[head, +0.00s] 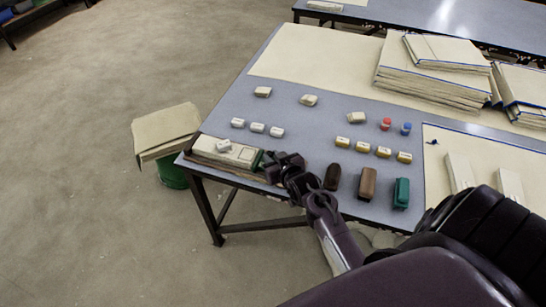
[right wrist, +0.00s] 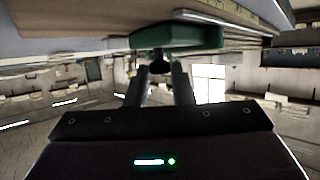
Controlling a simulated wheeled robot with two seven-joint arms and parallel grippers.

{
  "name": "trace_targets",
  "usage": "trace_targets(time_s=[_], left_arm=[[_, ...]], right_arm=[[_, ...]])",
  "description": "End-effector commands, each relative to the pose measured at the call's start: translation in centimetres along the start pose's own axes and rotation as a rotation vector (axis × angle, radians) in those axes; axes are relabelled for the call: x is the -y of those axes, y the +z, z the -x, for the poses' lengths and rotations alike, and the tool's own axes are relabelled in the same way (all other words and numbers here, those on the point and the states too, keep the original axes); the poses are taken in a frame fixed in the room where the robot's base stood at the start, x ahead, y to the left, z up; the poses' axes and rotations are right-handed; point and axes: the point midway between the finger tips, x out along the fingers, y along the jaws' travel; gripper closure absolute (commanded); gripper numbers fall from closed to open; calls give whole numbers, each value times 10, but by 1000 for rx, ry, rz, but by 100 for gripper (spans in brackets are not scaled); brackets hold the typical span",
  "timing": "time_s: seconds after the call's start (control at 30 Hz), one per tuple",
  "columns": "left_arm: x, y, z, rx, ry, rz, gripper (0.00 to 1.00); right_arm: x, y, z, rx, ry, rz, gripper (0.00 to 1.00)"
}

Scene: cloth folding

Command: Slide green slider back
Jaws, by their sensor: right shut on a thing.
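The green slider (head: 258,160) sits at the right end of a flat cream stack or board (head: 210,151) on the near left corner of the table. My right gripper (head: 272,165) is shut on the green slider at the table's front edge. In the right wrist view the green slider (right wrist: 190,37) lies at the tips of my right gripper (right wrist: 162,66); the exact grip is partly hidden by the dark fingers. My left gripper is not in view.
Brown blocks (head: 367,184) and a green block (head: 401,193) stand right of my gripper. Several small white and yellow blocks lie behind on the grey table (head: 300,125). Folded cloth stacks (head: 420,85) lie farther back. A green bin (head: 172,175) stands left of the table.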

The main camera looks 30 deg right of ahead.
Motion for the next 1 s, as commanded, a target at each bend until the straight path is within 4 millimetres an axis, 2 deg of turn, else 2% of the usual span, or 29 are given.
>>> trace_targets(time_s=[0.23, 0.4, 0.6, 0.97, 1.0], left_arm=[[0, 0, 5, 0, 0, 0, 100], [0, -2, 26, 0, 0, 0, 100], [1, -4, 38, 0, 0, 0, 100], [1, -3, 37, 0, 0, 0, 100], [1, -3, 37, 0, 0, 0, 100]], right_arm=[[-6, 1, 5, 2, 3, 1, 100], [-33, 9, 31, 7, 5, 4, 100], [-56, 20, 53, 4, 2, 1, 100], [-62, 24, 55, 3, 5, 0, 100], [-62, 24, 55, 4, 5, 0, 74]])
